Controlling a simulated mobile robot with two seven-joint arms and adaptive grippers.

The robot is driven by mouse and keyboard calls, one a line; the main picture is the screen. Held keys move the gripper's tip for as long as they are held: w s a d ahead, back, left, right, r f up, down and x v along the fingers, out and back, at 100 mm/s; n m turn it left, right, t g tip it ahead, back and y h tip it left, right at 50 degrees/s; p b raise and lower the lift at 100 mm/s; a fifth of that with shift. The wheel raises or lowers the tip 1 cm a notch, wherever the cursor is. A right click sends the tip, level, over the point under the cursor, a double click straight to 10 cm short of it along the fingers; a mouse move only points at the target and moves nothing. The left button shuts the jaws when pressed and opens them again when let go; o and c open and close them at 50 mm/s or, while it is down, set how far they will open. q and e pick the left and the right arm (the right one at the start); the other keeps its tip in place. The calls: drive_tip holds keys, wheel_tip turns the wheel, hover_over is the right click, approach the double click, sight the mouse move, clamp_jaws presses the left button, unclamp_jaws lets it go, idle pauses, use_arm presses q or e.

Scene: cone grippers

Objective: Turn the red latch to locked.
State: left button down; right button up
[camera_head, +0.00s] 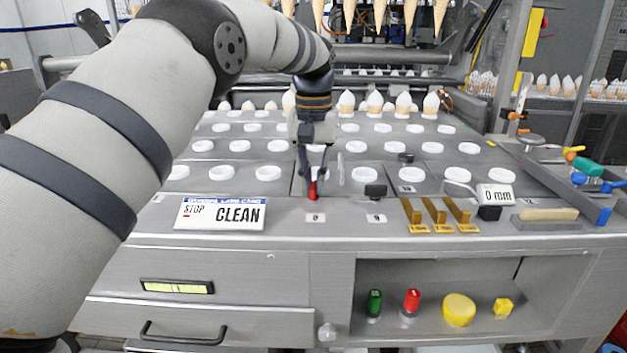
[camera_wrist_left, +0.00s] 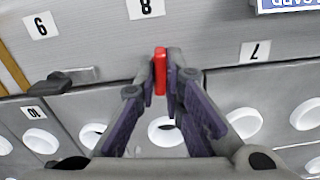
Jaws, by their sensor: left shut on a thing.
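The red latch (camera_head: 313,189) is a small upright red piece near the front of the grey machine top, just behind the label 8. It also shows in the left wrist view (camera_wrist_left: 161,70), between the fingertips. My left gripper (camera_head: 313,178) reaches down from above and is shut on the red latch, with one finger on each side. It fills the lower middle of the left wrist view (camera_wrist_left: 162,80). The fingers hide part of the latch, and I cannot tell its turned position. My right gripper does not show.
A black latch (camera_head: 375,191) stands close to the right by label 9. A STOP CLEAN sign (camera_head: 221,213) is at the left front. Brass pieces (camera_head: 436,213) and a 0 mm gauge (camera_head: 497,194) lie to the right. Rows of white rings (camera_head: 356,146) cover the surface behind.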

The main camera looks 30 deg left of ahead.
sight(314, 184)
use_arm(q)
drive_tip(key=shift+f+n, duration=0.15)
drive_tip(key=shift+n, duration=0.85)
drive_tip(key=c, duration=1.7)
unclamp_jaws()
wheel_tip(314, 184, up, 8)
drive_tip(key=shift+f, duration=0.2)
